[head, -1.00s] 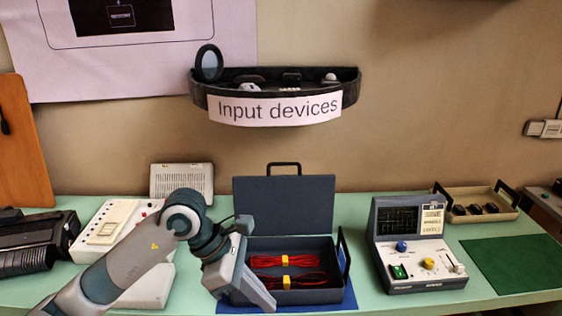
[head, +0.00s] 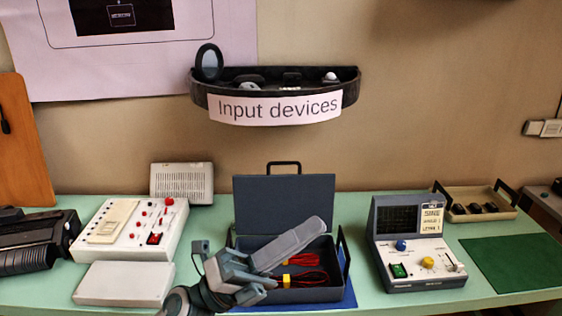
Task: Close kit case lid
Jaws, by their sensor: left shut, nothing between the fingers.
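The grey kit case stands on a blue mat (head: 348,292) with its lid (head: 284,196) upright at the back, so it is open. Red cable bundles with yellow ties (head: 302,277) lie in the case base (head: 310,295). My left gripper (head: 317,225) is shut and empty. It slants up to the right across the case's opening, with its tips in front of the lid's lower right part. From this view I cannot tell whether the tips touch the lid. The gripper hides the left part of the base and some cable. My right gripper is out of view.
Left of the case are a white panel with red knobs (head: 172,222) and a pale box (head: 122,284). Right of it stands an instrument with a screen (head: 425,262). A dark shelf (head: 350,88) hangs on the wall above. Green tabletop is bare between case and instrument.

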